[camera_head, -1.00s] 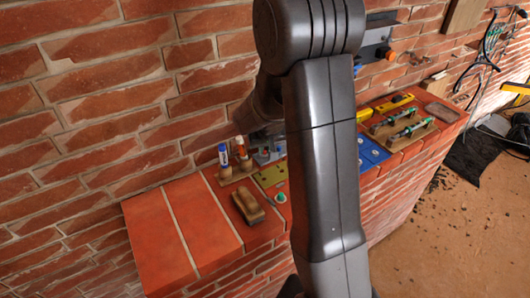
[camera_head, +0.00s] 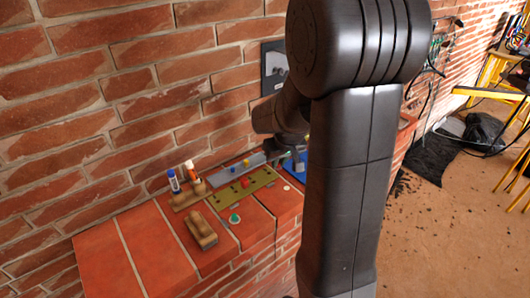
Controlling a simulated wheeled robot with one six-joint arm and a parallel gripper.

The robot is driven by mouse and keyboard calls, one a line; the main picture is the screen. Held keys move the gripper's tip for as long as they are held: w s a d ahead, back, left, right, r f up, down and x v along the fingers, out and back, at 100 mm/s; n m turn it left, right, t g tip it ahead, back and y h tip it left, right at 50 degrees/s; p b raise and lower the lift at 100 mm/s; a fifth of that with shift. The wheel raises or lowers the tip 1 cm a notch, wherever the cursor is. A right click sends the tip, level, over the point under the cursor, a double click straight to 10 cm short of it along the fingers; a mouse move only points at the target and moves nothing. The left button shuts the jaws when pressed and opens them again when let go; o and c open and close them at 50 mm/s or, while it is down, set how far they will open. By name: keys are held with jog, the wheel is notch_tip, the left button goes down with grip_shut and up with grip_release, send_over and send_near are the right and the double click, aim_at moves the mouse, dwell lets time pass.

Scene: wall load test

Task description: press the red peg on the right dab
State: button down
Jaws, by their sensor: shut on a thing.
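My gripper (camera_head: 288,152) shows only partly, as a dark shape below my wrist, above the back of the brick ledge. My arm covers much of it. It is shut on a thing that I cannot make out. A small red block (camera_head: 245,182), which may be the red peg, shows on the olive board, apart from the visible part of my gripper. A dark square panel (camera_head: 273,66) with a paler patch is on the brick wall above. I cannot make out a left and a right dab; any behind my arm are hidden.
The ledge (camera_head: 152,246) carries a wooden holder with a blue-capped and an orange-capped tube (camera_head: 189,170), a brown wooden brush (camera_head: 201,230), a green disc (camera_head: 234,218) and the olive board (camera_head: 225,203). The ledge's left end is bare. Its right part is behind my arm.

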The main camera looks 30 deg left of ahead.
aim_at(286, 187)
jog(key=shift+w+d+f+b, duration=0.1)
jog(key=shift+d+f+b, duration=0.4)
jog(key=shift+f+b, duration=0.55)
jog(key=shift+w+d+f+b, duration=0.15)
jog(key=shift+d+f+b, duration=0.45)
jog(key=shift+f, duration=0.8)
jog(key=shift+w+d+f+b, duration=0.1)
jog(key=shift+d+f+b, duration=0.35)
jog(key=shift+f+b, duration=0.6)
jog(key=shift+f+b, duration=0.55)
jog(key=shift+f, duration=0.15)
jog(key=c, duration=1.4)
grip_release()
jog(key=shift+o, duration=0.6)
jog(key=shift+o, duration=0.8)
